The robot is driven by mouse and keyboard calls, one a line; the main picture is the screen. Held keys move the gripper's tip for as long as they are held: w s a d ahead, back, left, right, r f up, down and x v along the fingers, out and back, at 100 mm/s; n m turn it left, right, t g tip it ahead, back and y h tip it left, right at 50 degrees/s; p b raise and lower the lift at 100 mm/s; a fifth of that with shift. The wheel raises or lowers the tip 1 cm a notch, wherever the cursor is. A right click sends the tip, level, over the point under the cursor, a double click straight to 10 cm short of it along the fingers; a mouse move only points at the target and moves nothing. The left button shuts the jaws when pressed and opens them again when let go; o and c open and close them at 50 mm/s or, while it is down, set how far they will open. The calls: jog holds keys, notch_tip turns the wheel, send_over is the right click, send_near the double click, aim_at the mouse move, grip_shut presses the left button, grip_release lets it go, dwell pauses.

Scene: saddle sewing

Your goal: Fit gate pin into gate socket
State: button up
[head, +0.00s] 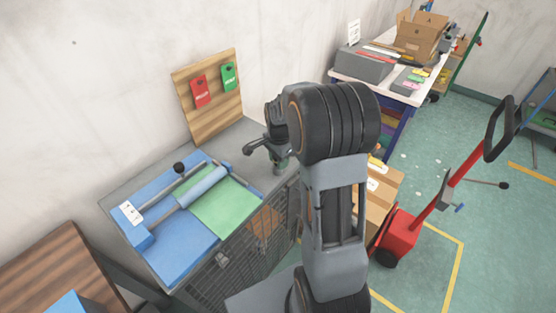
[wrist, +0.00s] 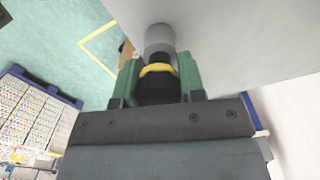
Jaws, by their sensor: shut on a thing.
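My gripper (wrist: 158,62) has two green fingers, shut on a dark pin-like piece (wrist: 157,88) with a yellow band, which I take to be the gate pin. A grey cylinder (wrist: 160,40) lies just beyond the band, in line with it, against the grey bench top. I cannot tell whether the cylinder is part of the pin or the gate socket. In the head view my gripper (head: 267,150) is over the back right part of the bench, partly hidden by my arm. The held piece is not clear there, and no socket can be made out for certain.
The grey bench (head: 262,178) carries a blue bed with a roller (head: 203,187) and a green sheet (head: 226,212). A wooden board (head: 214,108) with red and green tags stands behind. A red pallet truck (head: 400,238) and a cluttered table (head: 408,92) are to the right.

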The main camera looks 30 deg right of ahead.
jog(key=shift+r+p, duration=1.45)
jog(key=shift+r, duration=0.65)
jog(key=shift+r, duration=0.1)
jog(key=shift+r+p, duration=1.55)
jog(key=shift+r, duration=0.4)
jog(key=shift+a+f, duration=0.1)
